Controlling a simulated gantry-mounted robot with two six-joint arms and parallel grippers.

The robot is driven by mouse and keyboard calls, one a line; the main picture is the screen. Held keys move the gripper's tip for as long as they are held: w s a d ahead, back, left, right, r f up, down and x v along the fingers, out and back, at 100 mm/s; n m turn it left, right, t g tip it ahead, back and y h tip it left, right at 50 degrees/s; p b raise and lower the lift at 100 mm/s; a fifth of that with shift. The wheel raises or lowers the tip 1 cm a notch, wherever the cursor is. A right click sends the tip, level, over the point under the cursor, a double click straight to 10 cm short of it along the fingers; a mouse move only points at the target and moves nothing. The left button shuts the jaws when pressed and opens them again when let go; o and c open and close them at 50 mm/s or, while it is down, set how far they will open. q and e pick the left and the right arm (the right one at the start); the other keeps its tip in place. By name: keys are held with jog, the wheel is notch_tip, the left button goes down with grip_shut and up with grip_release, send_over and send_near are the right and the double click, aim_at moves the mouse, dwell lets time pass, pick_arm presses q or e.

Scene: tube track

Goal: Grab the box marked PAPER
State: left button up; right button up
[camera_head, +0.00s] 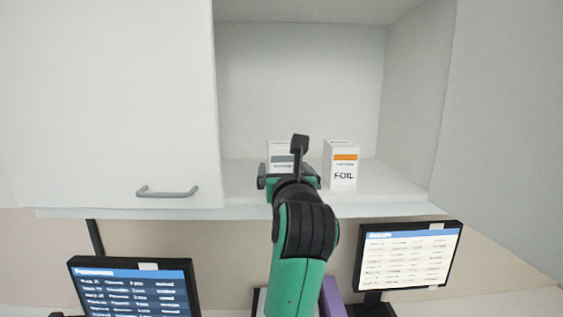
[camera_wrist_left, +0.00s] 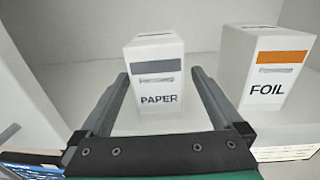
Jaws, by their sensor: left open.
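The box marked PAPER (camera_wrist_left: 157,90) is white with a grey band and stands upright on the cabinet shelf. In the head view only its upper part (camera_head: 279,147) shows, as my left arm hides the rest. My left gripper (camera_wrist_left: 160,78) is open, with one finger on each side of the lower front of the PAPER box in the left wrist view. I cannot tell whether the fingers touch it. In the head view my left gripper (camera_head: 290,180) is in front of the shelf. My right gripper is not in view.
A white box marked FOIL (camera_head: 341,168) with an orange band stands to the right of the PAPER box on the shelf (camera_head: 385,185). A closed cabinet door (camera_head: 110,100) is at the left. Two monitors (camera_head: 135,287) (camera_head: 408,256) stand below.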

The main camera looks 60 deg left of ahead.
pick_arm(q)
jog(key=x, duration=0.2)
jog(key=p+x, duration=0.1)
jog(key=x, duration=0.1)
jog(key=shift+a+f, duration=0.25)
jog(key=shift+a, duration=0.15)
jog(key=shift+w+a+f, duration=0.1)
jog(key=shift+a, duration=0.2)
jog(key=c, duration=1.4)
